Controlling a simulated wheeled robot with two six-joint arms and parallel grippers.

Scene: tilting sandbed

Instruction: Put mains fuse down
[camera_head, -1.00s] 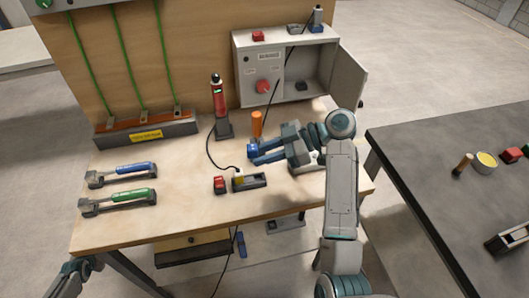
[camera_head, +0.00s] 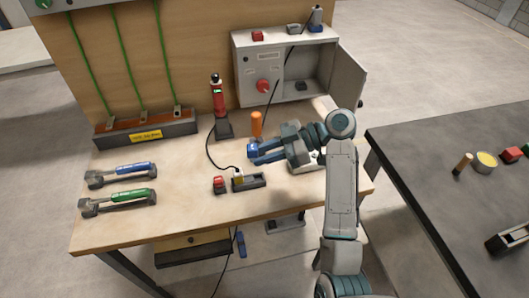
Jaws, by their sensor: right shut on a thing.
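The mains fuse, seen as a small blue block (camera_head: 252,149), is at the fingertips of my right gripper (camera_head: 262,153). That gripper points left and is shut on the block over the middle of the wooden workbench (camera_head: 190,215). Whether the block touches the bench top cannot be told, and the fingers hide part of it. My left gripper is out of the picture.
An orange-handled tool (camera_head: 257,123) stands just behind the gripper. In front are a red block (camera_head: 219,185) and a dark holder (camera_head: 252,183) with a cabled yellow piece. An open grey cabinet (camera_head: 262,70) stands behind.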

